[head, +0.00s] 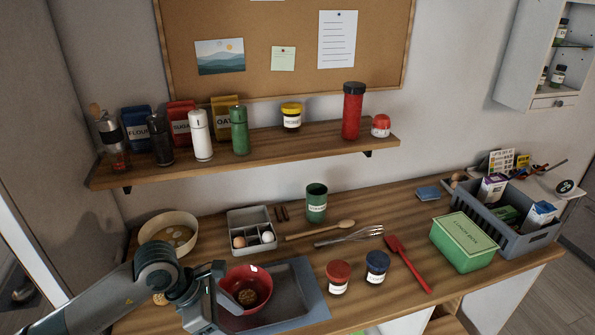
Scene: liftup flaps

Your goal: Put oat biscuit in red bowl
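The red bowl (262,274) stands at the front of the counter, on or against a grey tray. A round brown thing, likely an oat biscuit (247,297), lies inside it. Another tan round piece (160,298) shows beside my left arm on the counter, mostly hidden. My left gripper (222,291) is at the bowl's left side and overlaps its rim in the picture. Whether it touches the bowl, and whether its fingers are open, I cannot tell. My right gripper is not in view.
A grey tray (301,287) lies right of the bowl. Two lidded jars (338,278) and a red spatula (408,264) are further right. A round beige container (150,227) and an egg box (240,218) stand behind. A shelf (280,146) overhangs the counter's back.

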